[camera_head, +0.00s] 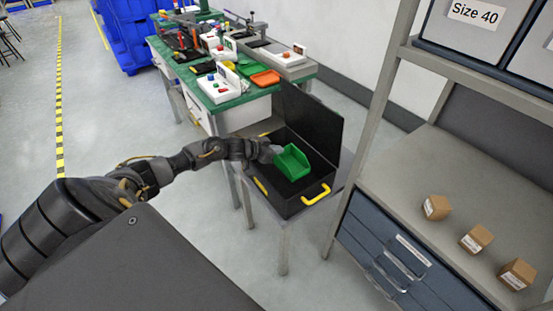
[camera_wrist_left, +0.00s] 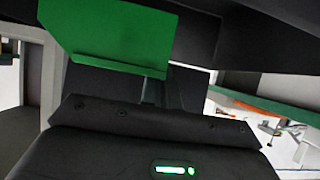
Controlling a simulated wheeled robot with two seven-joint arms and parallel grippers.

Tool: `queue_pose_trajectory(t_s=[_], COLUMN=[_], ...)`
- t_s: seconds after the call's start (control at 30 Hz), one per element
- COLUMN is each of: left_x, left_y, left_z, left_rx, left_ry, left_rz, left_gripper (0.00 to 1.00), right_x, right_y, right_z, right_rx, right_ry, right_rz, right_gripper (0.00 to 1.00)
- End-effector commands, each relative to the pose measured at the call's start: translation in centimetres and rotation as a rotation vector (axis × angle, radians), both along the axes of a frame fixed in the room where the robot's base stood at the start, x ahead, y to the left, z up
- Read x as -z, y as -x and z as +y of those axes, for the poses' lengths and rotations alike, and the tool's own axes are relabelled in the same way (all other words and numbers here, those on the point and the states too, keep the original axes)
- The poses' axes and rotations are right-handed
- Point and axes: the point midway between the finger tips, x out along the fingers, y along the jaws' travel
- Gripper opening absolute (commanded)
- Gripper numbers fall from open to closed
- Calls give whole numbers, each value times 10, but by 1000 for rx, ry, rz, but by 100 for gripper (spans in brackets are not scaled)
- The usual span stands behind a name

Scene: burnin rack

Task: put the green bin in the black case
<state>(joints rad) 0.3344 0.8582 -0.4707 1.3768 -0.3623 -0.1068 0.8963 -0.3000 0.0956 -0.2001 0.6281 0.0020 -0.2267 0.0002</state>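The green bin (camera_head: 291,162) is at the end of my left arm, over the open black case (camera_head: 320,172). My left gripper (camera_head: 277,154) is at the bin's left side and appears shut on it; its fingertips are mostly hidden. In the left wrist view the green bin (camera_wrist_left: 110,38) fills the upper left, right in front of the gripper. The case has its lid raised at the back and a yellow handle at its front right. I cannot tell whether the bin touches the case floor. My right gripper does not show.
The case stands on a small grey table (camera_head: 262,200). Behind it is a green-topped workbench (camera_head: 240,97) crowded with devices and an orange tray (camera_head: 265,78). At the right, a shelf rack (camera_head: 430,165) holds small cardboard boxes (camera_head: 437,207).

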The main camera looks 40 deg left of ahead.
Motion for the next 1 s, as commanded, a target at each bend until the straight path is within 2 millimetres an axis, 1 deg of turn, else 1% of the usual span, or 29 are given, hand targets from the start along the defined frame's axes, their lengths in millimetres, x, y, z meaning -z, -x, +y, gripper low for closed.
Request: queue_pose_trajectory(t_s=[0.07,0.17,0.27,0.37,0.47,0.57,0.7,1.0], left_x=[2,10,25,36,39,37,38,50], left_y=[-1,-4,-4,-4,-4,-4,-4,-4], left_z=[1,4,4,4,5,4,4,3], left_rx=[0,0,0,0,-1,-1,-1,0], left_ry=[0,-1,-1,-1,-1,0,0,1], left_rz=[-1,-1,0,-1,-1,-1,-1,0], left_gripper=[0,0,0,0,0,0,0,0], right_x=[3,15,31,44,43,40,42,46], right_y=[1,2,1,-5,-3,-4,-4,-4], right_z=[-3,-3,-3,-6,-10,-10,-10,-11], right_rx=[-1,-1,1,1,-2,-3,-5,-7], right_ry=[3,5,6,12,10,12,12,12], right_rz=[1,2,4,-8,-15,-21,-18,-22], right_gripper=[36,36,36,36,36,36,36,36])
